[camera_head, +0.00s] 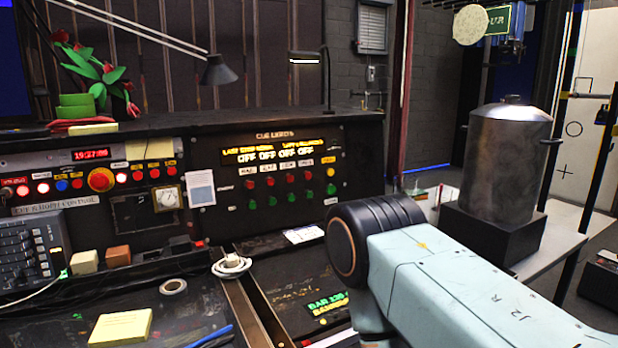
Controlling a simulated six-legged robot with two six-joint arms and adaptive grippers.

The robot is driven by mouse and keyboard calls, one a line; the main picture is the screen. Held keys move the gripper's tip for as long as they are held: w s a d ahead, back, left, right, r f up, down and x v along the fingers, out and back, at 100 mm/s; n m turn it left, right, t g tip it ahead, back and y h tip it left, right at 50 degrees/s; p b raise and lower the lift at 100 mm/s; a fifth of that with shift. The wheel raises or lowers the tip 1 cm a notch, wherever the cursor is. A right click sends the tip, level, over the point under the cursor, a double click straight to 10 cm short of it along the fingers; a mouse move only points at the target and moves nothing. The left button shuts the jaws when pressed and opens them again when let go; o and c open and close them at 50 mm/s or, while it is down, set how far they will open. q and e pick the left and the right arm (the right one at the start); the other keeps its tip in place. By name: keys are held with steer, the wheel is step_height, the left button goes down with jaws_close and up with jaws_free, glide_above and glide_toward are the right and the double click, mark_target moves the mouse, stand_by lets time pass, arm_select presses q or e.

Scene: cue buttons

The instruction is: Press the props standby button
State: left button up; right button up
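The cue lights panel (229,176) stands upright at the back of the desk, with an amber lit display (272,152) across its top reading several "OFF" words. Below the display are small white labels (270,171), too small to read surely. Under them runs a row of red buttons (270,181) and a row of green buttons (271,202). A green button (331,189) sits apart at the right. I cannot tell which button is props standby. Neither gripper is in view; a pale blue link of my arm with a black round joint fills the lower right, in front of the panel's right side.
A left panel (20,168) carries lit buttons and a red clock display. A desk lamp (219,70) hangs above. A white plug (231,264), tape roll (173,286) and yellow note pad (121,327) lie on the desk. A metal urn (505,160) stands at the right.

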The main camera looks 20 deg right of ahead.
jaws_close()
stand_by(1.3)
